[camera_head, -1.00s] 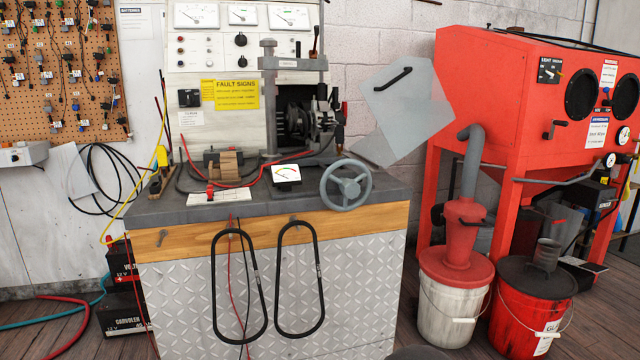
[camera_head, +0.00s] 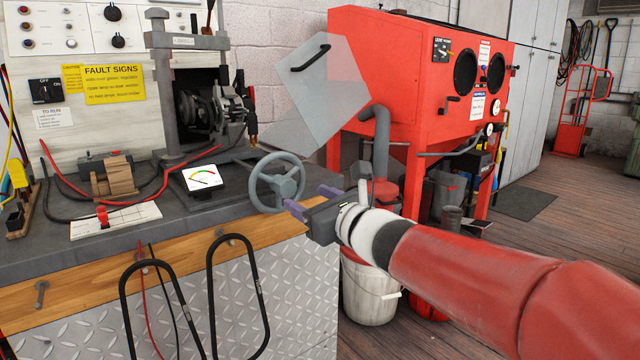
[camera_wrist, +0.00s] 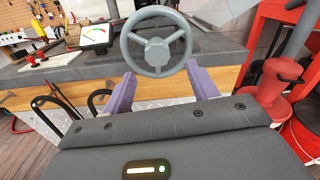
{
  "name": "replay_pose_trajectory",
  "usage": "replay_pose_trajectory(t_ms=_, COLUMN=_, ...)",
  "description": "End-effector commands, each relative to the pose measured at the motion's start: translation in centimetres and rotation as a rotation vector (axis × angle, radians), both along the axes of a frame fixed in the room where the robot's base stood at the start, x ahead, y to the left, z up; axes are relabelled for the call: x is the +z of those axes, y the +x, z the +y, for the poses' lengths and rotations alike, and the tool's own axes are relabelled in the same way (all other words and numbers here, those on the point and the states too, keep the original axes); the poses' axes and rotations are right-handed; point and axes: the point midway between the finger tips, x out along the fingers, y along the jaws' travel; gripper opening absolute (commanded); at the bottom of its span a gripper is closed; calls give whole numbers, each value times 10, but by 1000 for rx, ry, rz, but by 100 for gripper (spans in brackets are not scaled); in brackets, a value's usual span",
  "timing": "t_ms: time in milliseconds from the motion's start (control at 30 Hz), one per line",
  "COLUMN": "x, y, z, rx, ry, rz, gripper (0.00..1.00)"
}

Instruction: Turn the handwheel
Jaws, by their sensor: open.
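The grey three-spoke handwheel (camera_head: 277,183) stands at the right front corner of the test bench (camera_head: 110,233). It also shows in the wrist view (camera_wrist: 156,42), upright and beyond the fingertips. My gripper (camera_head: 309,199) is just right of the wheel in the head view, with its two purple fingers apart. In the wrist view my gripper (camera_wrist: 162,88) has one finger at each side below the wheel's lower rim. Nothing is between the fingers. I cannot tell whether a finger touches the rim.
A small meter (camera_head: 202,178) stands left of the wheel on the bench. A tilted clear shield (camera_head: 318,95) is above and behind it. A red blasting cabinet (camera_head: 420,85) and a white bucket (camera_head: 368,290) stand to the right. Black belts (camera_head: 237,300) hang on the bench front.

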Motion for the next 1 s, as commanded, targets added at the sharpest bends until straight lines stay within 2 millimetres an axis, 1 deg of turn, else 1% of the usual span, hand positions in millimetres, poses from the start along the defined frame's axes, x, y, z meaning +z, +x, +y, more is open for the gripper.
replay_pose_trajectory(t_ms=67, x=1, y=1, z=8, rx=35, ry=-61, rz=-47, gripper=59)
replay_pose_trajectory(t_ms=167, x=1, y=5, z=14, rx=51, ry=-90, rz=-70, gripper=59)
replay_pose_trajectory(t_ms=267, x=2, y=15, z=22, rx=52, ry=-90, rz=-70, gripper=59)
replay_pose_trajectory(t_ms=500, x=2, y=47, z=43, rx=50, ry=-89, rz=-68, gripper=59)
replay_pose_trajectory(t_ms=633, x=2, y=59, z=51, rx=49, ry=-87, rz=-68, gripper=59)
replay_pose_trajectory(t_ms=800, x=2, y=65, z=55, rx=49, ry=-86, rz=-69, gripper=59)
replay_pose_trajectory(t_ms=1000, x=1, y=65, z=54, rx=49, ry=-86, rz=-69, gripper=59)
